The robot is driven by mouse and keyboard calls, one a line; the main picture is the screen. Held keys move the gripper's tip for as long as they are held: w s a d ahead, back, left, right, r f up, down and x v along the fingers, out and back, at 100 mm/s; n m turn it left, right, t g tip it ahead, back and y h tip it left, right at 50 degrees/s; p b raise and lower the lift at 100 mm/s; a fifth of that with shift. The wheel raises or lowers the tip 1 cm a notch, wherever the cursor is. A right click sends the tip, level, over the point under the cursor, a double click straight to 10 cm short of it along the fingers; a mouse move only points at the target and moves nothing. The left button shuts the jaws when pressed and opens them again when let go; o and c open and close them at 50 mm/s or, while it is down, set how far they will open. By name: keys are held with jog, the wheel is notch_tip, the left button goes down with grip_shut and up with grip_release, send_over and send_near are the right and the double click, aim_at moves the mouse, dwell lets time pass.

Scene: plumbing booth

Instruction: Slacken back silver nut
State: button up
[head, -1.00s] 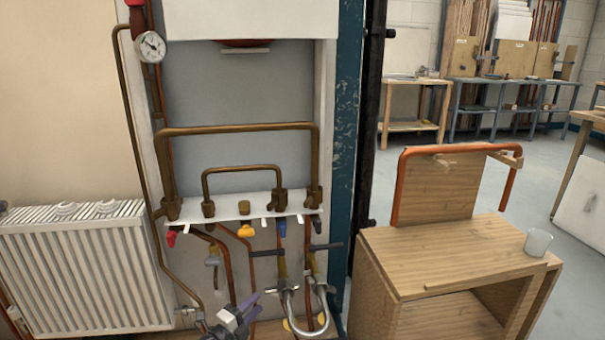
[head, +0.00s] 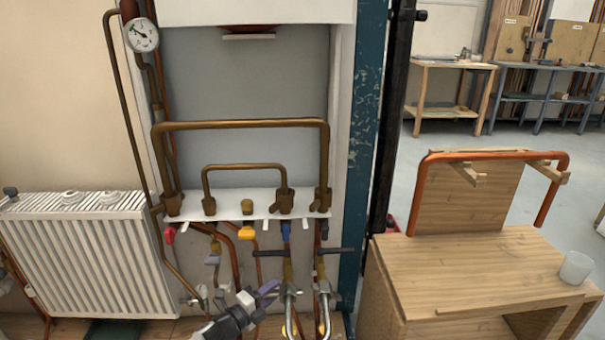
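A chrome U-shaped pipe (head: 324,306) hangs under two brass valves with dark lever handles, at the bottom of the board. Its bend is cut off by the picture's lower edge. Silver fittings show at the tops of its legs, a left one (head: 290,293) and a right one (head: 323,287). They are small, and I cannot tell which is the back nut or how tight it is. My gripper (head: 271,293), dark with a white block and purple fingers, is low in the picture, just left of the left leg. Contact and finger opening are too small to tell.
Brass pipes (head: 240,125) and a white manifold shelf (head: 262,206) are above. A pressure gauge (head: 142,35) is at upper left, a radiator (head: 85,255) at left. A teal post (head: 367,150) stands right of the board. A wooden bench (head: 480,265) with a glass (head: 576,267) is at right.

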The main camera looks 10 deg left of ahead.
notch_tip(320, 180, up, 2)
jog(key=shift+s+m+g+p, duration=0.15)
jog(key=shift+m+g+p, duration=0.25)
jog(key=shift+m+p, duration=0.15)
jog(key=shift+d+r+m+g+y+p, duration=0.1)
jog(key=shift+r+m+g+y+p, duration=0.2)
jog(key=shift+m+g+y+p, duration=0.65)
jog(key=f+p+v, duration=0.2)
jog(key=v, duration=1.1)
jog(key=w+d+r+t+h+p, duration=0.1)
jog(key=w+d+r+h, duration=0.1)
jog(key=r, duration=0.8)
jog(key=w+d+r+t+h+p, duration=0.1)
jog(key=w+d+r, duration=0.4)
jog(key=r, duration=0.6)
jog(key=w+d+r+m+t+h+p, duration=0.1)
jog(key=w+d+r+t+h, duration=0.1)
jog(key=r, duration=0.8)
jog(key=w+d+h, duration=0.1)
jog(key=w+d, duration=0.1)
jog(key=d, duration=0.1)
jog(key=shift+d+r+t+p, duration=0.25)
jog(key=shift+d+t+p, duration=0.1)
jog(key=shift+d, duration=0.05)
